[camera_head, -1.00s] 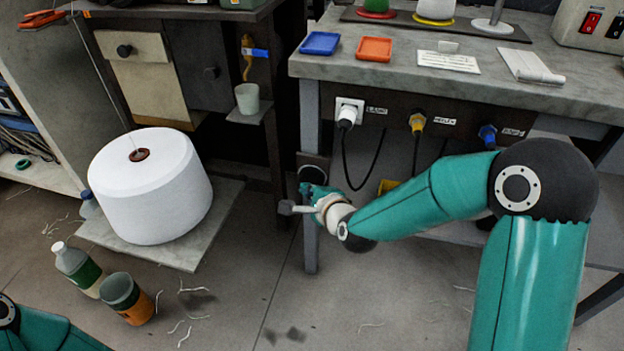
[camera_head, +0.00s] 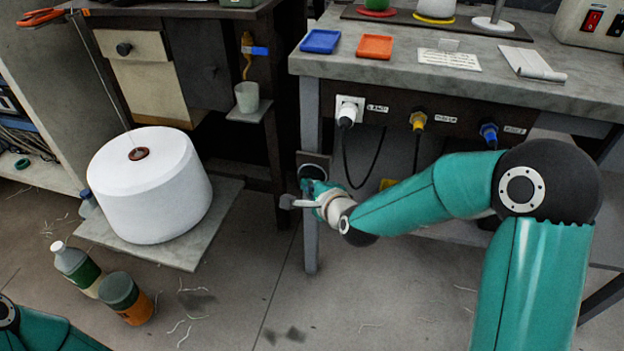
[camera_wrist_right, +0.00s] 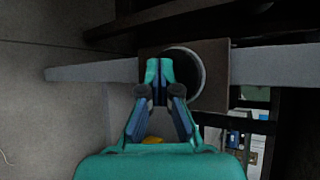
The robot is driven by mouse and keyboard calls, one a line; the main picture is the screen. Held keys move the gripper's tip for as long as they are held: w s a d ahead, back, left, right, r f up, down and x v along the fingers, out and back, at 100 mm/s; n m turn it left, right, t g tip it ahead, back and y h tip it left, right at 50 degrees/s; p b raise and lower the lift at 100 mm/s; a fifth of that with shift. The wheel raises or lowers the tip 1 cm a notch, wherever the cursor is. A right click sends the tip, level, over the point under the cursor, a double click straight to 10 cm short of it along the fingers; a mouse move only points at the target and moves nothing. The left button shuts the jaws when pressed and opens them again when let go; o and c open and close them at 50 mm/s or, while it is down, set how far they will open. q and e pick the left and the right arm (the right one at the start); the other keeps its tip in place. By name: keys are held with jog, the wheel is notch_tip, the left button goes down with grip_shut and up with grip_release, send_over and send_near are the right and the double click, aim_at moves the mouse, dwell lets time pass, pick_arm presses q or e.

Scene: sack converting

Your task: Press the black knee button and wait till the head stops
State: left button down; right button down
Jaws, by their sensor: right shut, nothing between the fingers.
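The black knee button (camera_head: 312,172) is a round dark disc on a brown plate on the front leg of the grey bench. It also shows in the right wrist view (camera_wrist_right: 191,83), partly covered by my fingers. My right gripper (camera_head: 306,187) is at the button's lower front edge, its fingers together and empty. In the wrist view my right gripper's fingertips (camera_wrist_right: 160,72) overlap the button's left side. I cannot tell whether they touch it. Of my left arm only a link shows at the lower left. I cannot make out the machine's head.
A large white thread cone (camera_head: 150,185) stands on a board at the left. A bottle (camera_head: 75,265) and an orange-green tin (camera_head: 126,298) stand on the floor. The bench top (camera_head: 470,85) holds blue and orange trays. Plugs and cables hang below its edge.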

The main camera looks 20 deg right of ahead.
jog(key=shift+w+d+b, duration=0.3)
jog(key=shift+w+d, duration=0.1)
jog(key=shift+w, duration=0.15)
dwell(1.0)
jog(key=shift+s+a+b, duration=0.35)
jog(key=shift+s+a, duration=0.25)
jog(key=shift+s, duration=0.25)
jog(key=s+a, duration=0.2)
jog(key=s+b, duration=0.1)
jog(key=s, duration=0.1)
jog(key=shift+s+a, duration=0.1)
jog(key=shift+a, duration=0.3)
dwell(0.7)
